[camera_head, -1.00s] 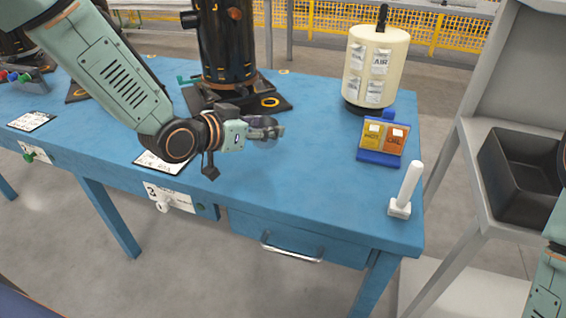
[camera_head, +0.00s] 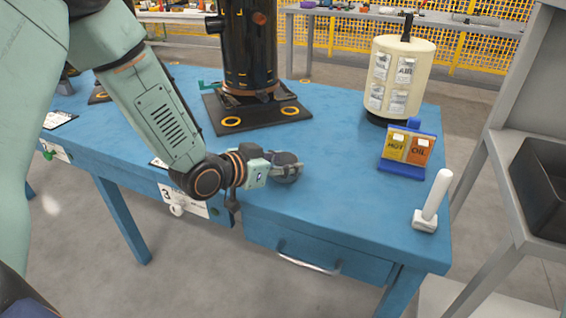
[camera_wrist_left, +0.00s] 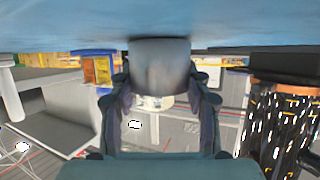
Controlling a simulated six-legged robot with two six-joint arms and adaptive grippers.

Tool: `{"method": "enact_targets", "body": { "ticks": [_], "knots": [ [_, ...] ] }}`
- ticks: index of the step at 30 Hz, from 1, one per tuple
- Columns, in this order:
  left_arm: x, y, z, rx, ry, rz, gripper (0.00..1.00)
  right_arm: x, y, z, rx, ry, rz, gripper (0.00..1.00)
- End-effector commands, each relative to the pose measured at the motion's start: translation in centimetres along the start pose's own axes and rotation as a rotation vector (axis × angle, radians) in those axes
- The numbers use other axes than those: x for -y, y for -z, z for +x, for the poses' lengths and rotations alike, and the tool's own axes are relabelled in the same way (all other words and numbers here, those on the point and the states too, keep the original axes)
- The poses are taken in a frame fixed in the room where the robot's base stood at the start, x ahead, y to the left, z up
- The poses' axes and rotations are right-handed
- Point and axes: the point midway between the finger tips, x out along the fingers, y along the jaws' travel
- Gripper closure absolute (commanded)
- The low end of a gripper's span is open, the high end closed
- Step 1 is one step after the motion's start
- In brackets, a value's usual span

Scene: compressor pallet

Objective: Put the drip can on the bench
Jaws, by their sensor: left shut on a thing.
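The drip can (camera_wrist_left: 158,65) is a grey, rounded can between the two fingers of my left gripper (camera_wrist_left: 160,100) in the left wrist view. In the head view, my left gripper (camera_head: 288,165) is shut on it over the front middle of the blue bench (camera_head: 335,195). The can shows there only as a small dark grey shape, partly hidden by the fingers. It is at or just above the bench top; I cannot tell whether it touches. My right gripper is not in view.
A black compressor column (camera_head: 248,50) stands behind the gripper. To the right are a cream cylinder (camera_head: 400,75), a blue holder with yellow and orange tags (camera_head: 406,150) and a white upright handle (camera_head: 432,203). Bare bench top lies between them and the gripper.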

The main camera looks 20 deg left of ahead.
Motion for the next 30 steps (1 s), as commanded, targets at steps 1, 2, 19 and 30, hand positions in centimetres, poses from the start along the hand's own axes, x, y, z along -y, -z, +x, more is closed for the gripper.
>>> {"method": "enact_targets", "body": {
  "ticks": [1,2,19,30],
  "knots": [
    [0.0,-0.2,0.1,0.0,0.0,0.0,0.83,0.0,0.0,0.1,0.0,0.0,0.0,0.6],
    [0.0,-0.1,0.1,0.0,0.0,0.0,0.49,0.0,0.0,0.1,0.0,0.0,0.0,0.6],
    [0.0,0.1,0.0,-0.001,0.0,0.0,0.29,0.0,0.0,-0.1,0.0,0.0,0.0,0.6],
    [0.1,0.5,-4.1,-0.001,0.003,-0.007,0.29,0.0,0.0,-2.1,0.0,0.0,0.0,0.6]
  ]
}}
